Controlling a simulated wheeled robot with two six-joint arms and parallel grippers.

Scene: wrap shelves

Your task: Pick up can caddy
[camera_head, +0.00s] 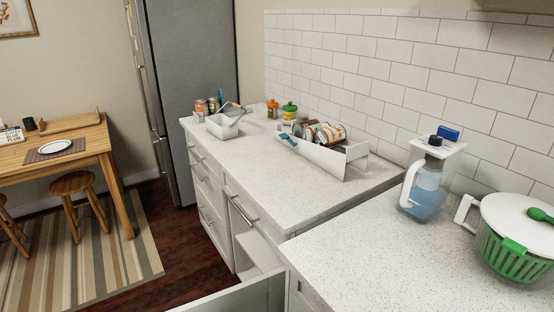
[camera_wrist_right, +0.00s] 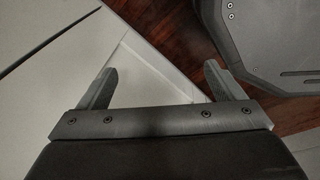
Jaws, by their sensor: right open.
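The can caddy (camera_head: 318,156) is a long white open holder on the far counter, near the tiled wall. Several cans lie in it, and a teal-handled item sticks out at its left end. My right gripper (camera_wrist_right: 161,70) shows only in the right wrist view. Its two fingers are apart with nothing between them. It is over a pale panel edge and dark wood floor, and the caddy does not show there. My left gripper is not in view.
A blue-filled pitcher (camera_head: 427,188) and a green-and-white salad spinner (camera_head: 516,240) stand on the nearer counter. An open drawer (camera_head: 243,296) juts out below. Counter left of the caddy is clear.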

